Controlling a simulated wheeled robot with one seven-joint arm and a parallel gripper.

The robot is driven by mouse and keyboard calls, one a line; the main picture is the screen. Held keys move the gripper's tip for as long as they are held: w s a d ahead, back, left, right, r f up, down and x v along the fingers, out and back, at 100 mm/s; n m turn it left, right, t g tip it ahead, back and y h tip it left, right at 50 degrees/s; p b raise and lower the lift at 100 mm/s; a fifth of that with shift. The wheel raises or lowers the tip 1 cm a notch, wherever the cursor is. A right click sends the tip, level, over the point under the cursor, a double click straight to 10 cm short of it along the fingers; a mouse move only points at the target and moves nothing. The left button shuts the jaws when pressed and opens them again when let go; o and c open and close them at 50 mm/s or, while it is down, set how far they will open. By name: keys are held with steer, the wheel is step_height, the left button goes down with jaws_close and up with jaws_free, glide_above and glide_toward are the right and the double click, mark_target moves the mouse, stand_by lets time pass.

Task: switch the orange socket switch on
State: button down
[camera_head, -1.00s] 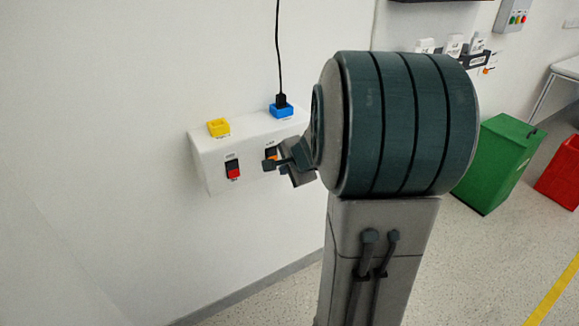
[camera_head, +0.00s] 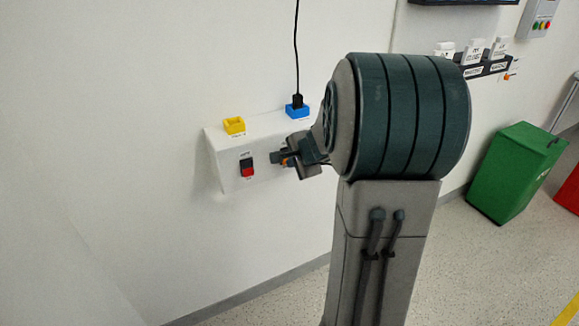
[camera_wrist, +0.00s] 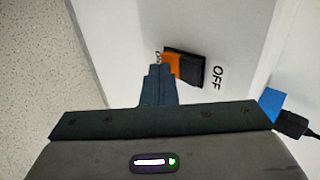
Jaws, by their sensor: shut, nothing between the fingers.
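The orange socket switch (camera_wrist: 184,68) shows in the wrist view as a rocker with an orange part and a black part, with the word OFF printed beside the black part. In the head view only a bit of the orange (camera_head: 284,162) shows behind my gripper. My gripper (camera_wrist: 160,72) is shut and empty, its fingertips right at the orange end of the switch; I cannot tell whether they touch it. In the head view my gripper (camera_head: 278,157) is in front of the right part of the white socket box (camera_head: 222,166).
A red and black switch (camera_head: 247,168) is left on the same box. A yellow socket (camera_head: 234,125) and a blue socket (camera_head: 297,110) with a black plug and cord sit on top. A green bin (camera_head: 513,172) stands on the floor at right.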

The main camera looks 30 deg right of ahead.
steer(key=shift+w+a, duration=0.1)
steer(key=shift+r+p, duration=0.8)
